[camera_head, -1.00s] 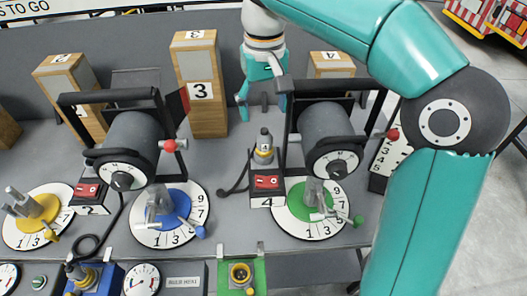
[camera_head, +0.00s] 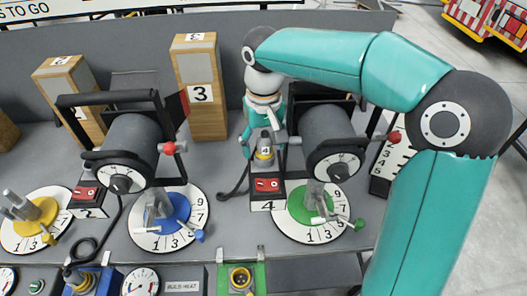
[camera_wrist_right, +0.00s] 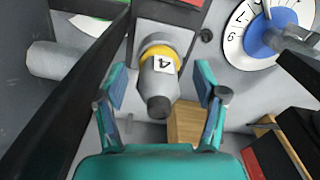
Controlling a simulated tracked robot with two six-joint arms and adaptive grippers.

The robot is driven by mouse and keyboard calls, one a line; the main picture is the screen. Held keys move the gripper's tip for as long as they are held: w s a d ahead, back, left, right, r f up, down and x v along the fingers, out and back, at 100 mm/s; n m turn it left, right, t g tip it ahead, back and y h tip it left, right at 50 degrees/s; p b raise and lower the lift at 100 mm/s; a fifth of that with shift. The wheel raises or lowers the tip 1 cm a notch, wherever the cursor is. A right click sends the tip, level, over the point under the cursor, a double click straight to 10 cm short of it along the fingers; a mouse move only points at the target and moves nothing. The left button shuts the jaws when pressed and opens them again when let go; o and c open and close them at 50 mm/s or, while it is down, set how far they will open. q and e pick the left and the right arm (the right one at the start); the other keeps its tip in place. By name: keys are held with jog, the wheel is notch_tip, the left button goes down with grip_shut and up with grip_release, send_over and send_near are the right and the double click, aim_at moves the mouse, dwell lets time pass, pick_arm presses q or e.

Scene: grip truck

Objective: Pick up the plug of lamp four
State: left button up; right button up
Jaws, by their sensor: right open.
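The plug of lamp four (camera_head: 264,152) stands upright behind the red switch box marked 4 (camera_head: 268,189). It is grey with a yellow band and a white 4 label, and its cable loops off to the left. In the right wrist view the plug (camera_wrist_right: 158,80) lies between the two teal fingers of my right gripper (camera_wrist_right: 160,105). The gripper is open, with a gap on each side of the plug. In the head view my right gripper (camera_head: 263,140) is around or just behind the plug. My left gripper is not in view.
The black-framed lamp four (camera_head: 330,140) stands close to the right of the gripper. A green dial (camera_head: 310,208) and a blue dial (camera_head: 172,215) lie in front on the grey bench.

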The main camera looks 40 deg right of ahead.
jog(key=c, duration=1.3)
jog(key=shift+r, duration=0.15)
